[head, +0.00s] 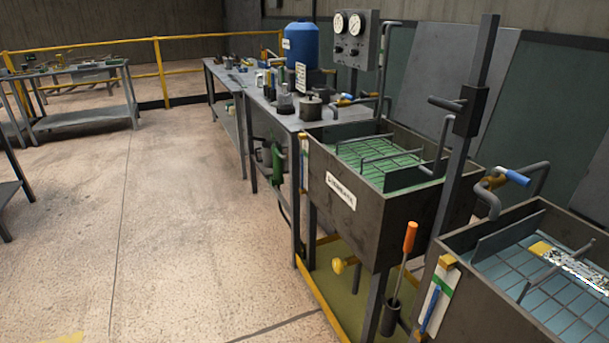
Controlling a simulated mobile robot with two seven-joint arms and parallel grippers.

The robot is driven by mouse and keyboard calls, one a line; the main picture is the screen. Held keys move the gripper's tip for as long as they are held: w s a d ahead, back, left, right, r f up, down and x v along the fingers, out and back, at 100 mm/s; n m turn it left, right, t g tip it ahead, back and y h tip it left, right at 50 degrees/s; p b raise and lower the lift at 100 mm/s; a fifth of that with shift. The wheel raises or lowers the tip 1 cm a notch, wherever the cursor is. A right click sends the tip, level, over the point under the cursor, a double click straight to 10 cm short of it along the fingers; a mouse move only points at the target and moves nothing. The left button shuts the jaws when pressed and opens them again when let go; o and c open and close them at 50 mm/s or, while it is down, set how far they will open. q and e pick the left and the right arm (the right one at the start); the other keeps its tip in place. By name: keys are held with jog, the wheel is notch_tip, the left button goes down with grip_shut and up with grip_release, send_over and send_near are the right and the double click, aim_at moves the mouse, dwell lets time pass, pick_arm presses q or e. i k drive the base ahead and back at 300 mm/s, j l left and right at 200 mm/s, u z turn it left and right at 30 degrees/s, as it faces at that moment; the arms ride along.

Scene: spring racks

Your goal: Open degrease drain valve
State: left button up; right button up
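A dark metal tank (368,213) with green liquid stands at centre right, with a white label (341,190) on its front that I cannot read for certain. A yellow knob-like handle (345,264) sits low under this tank; it may be a drain valve, but its open or shut position is unclear. A second tank (468,305) with blue liquid stands at the lower right, cut off by the picture edge. Its underside and any valve there are hidden. Neither of my grippers is in view.
An orange-handled tool (410,237) stands in a dark holder (391,317) between the tanks. A yellow-edged platform (322,293) lies beneath them. A workbench (283,116) with a blue container (301,46) stands behind. The floor (190,200) to the left is clear.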

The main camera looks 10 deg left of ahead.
aim_at(337, 265)
jog(key=i+j, duration=0.25)
jog(key=i, duration=0.25)
jog(key=i+j, duration=0.2)
jog(key=i, duration=0.3)
jog(key=i+j, duration=0.25)
jog(key=i, duration=0.25)
jog(key=i+j, duration=1.5)
jog(key=i+j+z, duration=0.15)
jog(key=z, duration=0.25)
jog(key=i+j+z, duration=0.15)
jog(key=j+z, duration=0.3)
jog(key=z, duration=1.3)
